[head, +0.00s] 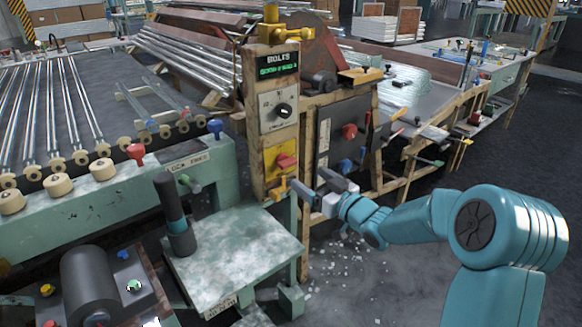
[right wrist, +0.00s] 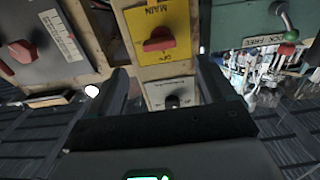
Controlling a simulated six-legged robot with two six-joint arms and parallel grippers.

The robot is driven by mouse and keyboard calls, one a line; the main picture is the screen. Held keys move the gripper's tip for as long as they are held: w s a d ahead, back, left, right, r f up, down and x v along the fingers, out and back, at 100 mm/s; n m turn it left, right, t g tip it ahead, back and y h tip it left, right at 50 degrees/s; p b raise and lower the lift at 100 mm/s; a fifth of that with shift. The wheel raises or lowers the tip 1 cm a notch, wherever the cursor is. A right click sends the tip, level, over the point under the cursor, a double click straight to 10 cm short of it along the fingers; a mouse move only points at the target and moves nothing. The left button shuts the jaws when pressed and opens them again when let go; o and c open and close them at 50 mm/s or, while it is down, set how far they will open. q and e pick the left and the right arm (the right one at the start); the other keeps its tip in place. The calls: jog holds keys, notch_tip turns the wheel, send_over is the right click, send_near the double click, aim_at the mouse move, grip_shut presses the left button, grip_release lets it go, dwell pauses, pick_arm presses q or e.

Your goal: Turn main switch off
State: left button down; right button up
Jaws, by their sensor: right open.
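The main switch is a red knob (head: 286,161) on a yellow plate (head: 271,152) low on the beige control post. In the right wrist view the red knob (right wrist: 160,42) lies roughly crosswise on its yellow plate (right wrist: 178,16), under the word MAIN. Small lettering below it is too small to read surely. My right gripper (head: 313,186) is open, a little below and right of the switch in the head view. In the right wrist view its two fingers (right wrist: 162,68) stand apart, with the knob beyond and between them. They look clear of it. My left gripper is not seen.
A black dial (head: 283,110) and a green display (head: 277,65) sit above the switch. Right of the post is a grey panel (head: 341,130) with red and blue knobs. A green bench (head: 230,255) stands below left. Glass bits litter the floor (head: 345,265).

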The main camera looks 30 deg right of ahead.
aim_at(290, 165)
jog(key=w, duration=0.8)
jog(key=shift+w+a, duration=0.35)
jog(key=c, duration=1.1)
